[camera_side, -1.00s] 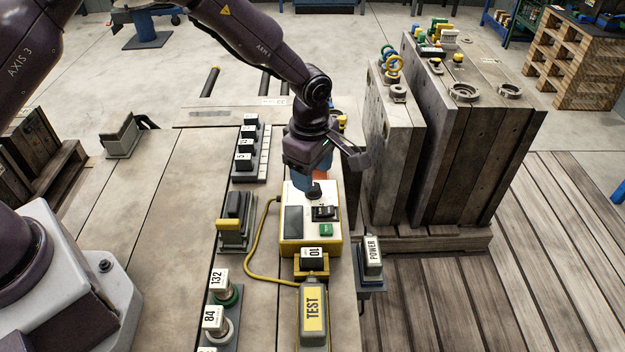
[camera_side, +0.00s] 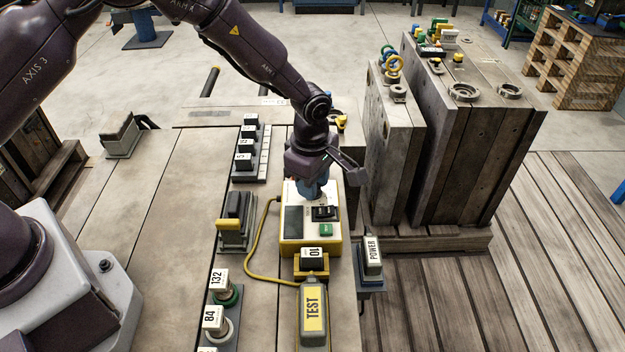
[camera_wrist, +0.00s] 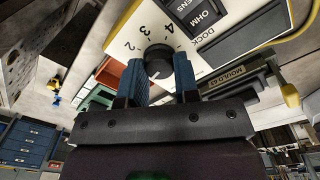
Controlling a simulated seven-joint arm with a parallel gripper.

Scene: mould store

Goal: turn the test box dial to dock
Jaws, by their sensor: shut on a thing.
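The test box (camera_side: 291,245) is a white-topped box with yellow edges, a dark display and a green button, on the bench. My gripper (camera_side: 313,192) is over its far part, pointing down, and hides the dial in the side view. In the wrist view the round black dial (camera_wrist: 158,62) sits between the two blue fingers of my gripper (camera_wrist: 158,72), which are shut on its sides. The numbers 2, 3 and 4 show around it, and the word DOCK is printed on the panel to the right. I cannot clearly read where the dial points.
A black switch (camera_side: 325,212) sits close beside my fingers on the box. A yellow cable (camera_side: 249,256) loops left of the box. A TEST-labelled unit (camera_side: 313,315) and a POWER-labelled unit (camera_side: 372,257) stand nearer. Tall mould blocks (camera_side: 460,140) stand to the right.

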